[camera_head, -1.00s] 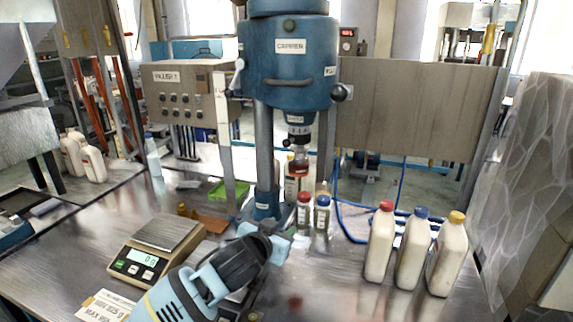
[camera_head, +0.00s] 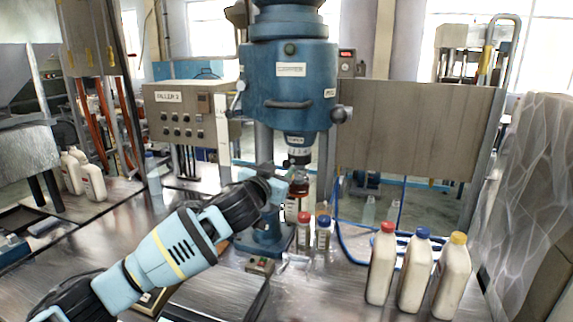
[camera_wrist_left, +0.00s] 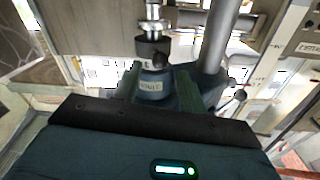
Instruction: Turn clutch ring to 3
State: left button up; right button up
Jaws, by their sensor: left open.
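The clutch ring (camera_head: 299,155) is the dark marked ring under the blue machine head (camera_head: 290,85). It also shows in the left wrist view as a black ring (camera_wrist_left: 152,48) with a small knob; its numbers are too small to read there. A blue labelled collar (camera_wrist_left: 150,85) adjoins it. My left gripper (camera_head: 279,178) is just below and left of the ring in the head view. In the left wrist view its two green fingers (camera_wrist_left: 158,75) are open, one on each side of the collar. I cannot tell whether they touch anything. My right gripper is not in view.
Small red-capped (camera_head: 304,232) and blue-capped (camera_head: 323,233) bottles stand close by. Three white jugs (camera_head: 413,272) stand at the right. A control box (camera_head: 181,113) is at the left.

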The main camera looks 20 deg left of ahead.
aim_at(285, 165)
pick_arm(q)
jog(key=shift+w+d, duration=0.15)
jog(key=shift+w, duration=1.2)
jog(key=shift+w+d, duration=0.1)
jog(key=shift+w, duration=1.25)
grip_shut()
